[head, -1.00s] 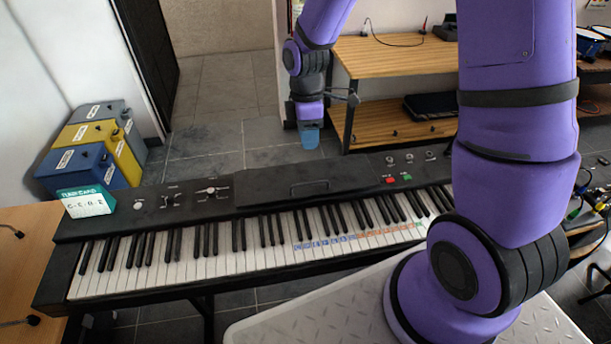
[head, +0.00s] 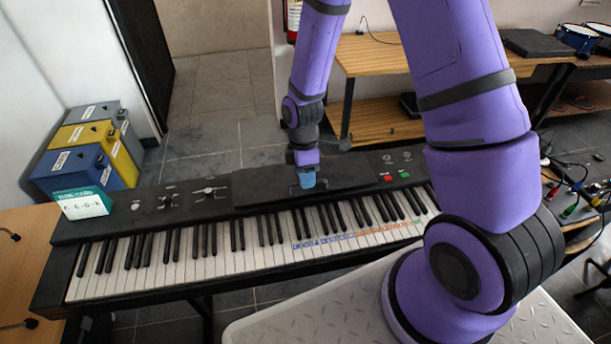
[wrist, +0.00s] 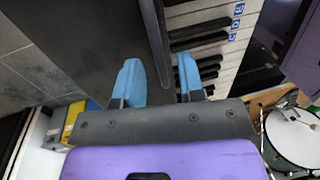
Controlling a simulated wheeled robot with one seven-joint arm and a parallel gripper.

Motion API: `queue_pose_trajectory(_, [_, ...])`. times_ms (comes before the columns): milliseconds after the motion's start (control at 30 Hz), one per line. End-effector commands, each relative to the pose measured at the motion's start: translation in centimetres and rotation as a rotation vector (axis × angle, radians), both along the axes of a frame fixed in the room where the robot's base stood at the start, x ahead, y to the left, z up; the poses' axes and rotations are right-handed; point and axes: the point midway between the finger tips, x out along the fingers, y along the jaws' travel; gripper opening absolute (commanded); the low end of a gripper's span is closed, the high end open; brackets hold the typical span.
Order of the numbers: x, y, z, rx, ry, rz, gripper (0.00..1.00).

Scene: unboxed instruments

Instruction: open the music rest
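The music rest is a flat dark panel (head: 350,177) lying on top of the black keyboard (head: 75,228), behind the keys. Its thin handle (head: 292,190) shows only in part; my gripper covers the rest. My gripper (head: 307,180) points down at the handle, near the panel's front edge. In the wrist view, my gripper's two blue fingers (wrist: 158,70) are apart, with a dark edge between them. I cannot tell whether that is the handle or the panel's edge, or whether the fingers touch it. The panel looks flat and down.
A teal and white card block (head: 83,203) stands on the keyboard's left end. Grey, yellow and blue boxes (head: 85,150) sit behind it. A wooden shelf (head: 375,55) stands behind on the right, and cables (head: 575,195) lie at far right. Grey floor lies behind the keyboard.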

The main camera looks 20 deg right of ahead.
Motion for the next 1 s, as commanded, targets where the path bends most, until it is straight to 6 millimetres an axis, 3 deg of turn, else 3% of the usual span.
queue_pose_trajectory(367, [-0.07,0.01,-0.43,0.0,-0.001,0.0,0.36])
queue_pose_trajectory(500, [-0.07,0.01,-0.42,0.0,-0.001,0.0,0.04])
queue_pose_trajectory(533, [-0.07,0.01,-0.42,0.0,-0.001,0.0,0.0])
queue_pose_trajectory(1000, [0.34,-0.1,0.2,0.012,0.05,-0.001,0.0])
